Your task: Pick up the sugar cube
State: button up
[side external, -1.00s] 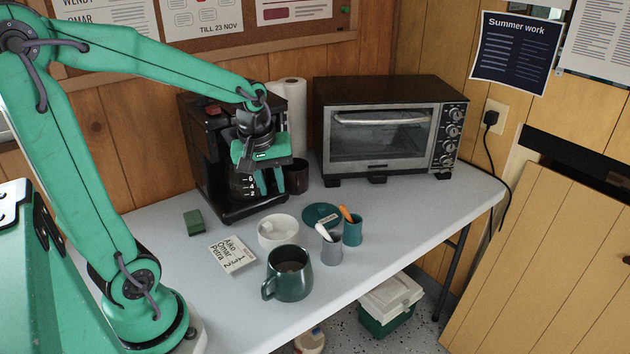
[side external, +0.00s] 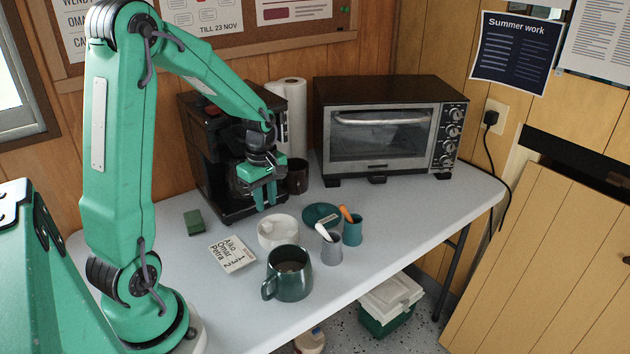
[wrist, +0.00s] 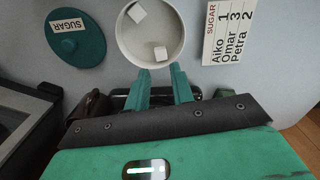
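Two white sugar cubes lie in a round white bowl (wrist: 122,50). One cube (wrist: 160,53) lies near the bowl wall closest to my gripper; the other cube (wrist: 137,12) lies farther off. The bowl (side external: 266,241) also shows on the table in the side view, where the cubes inside are hard to tell apart. My gripper (side external: 265,205) points down above the table, just behind the bowl and in front of the coffee machine. In the wrist view, its two teal fingers (wrist: 160,72) are apart with nothing between them, short of the bowl's rim.
A teal lid labelled SUGAR (wrist: 88,48) lies beside the bowl. A dark green mug (side external: 290,281), a grey cup (side external: 331,251) and a teal cup (side external: 352,232) stand nearby. A name card (side external: 232,254) lies left of the bowl. The coffee machine (side external: 205,165) is close behind my gripper.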

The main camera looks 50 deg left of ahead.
aim_at(269, 226)
jog(key=shift+f, duration=1.05)
jog(key=shift+f, duration=0.1)
jog(key=shift+d+f, duration=0.15)
jog(key=shift+f, duration=1.1)
jog(key=shift+d+f, duration=0.1)
jog(key=shift+f, duration=1.1)
jog(key=c, duration=0.3)
jog(key=shift+r, duration=0.15)
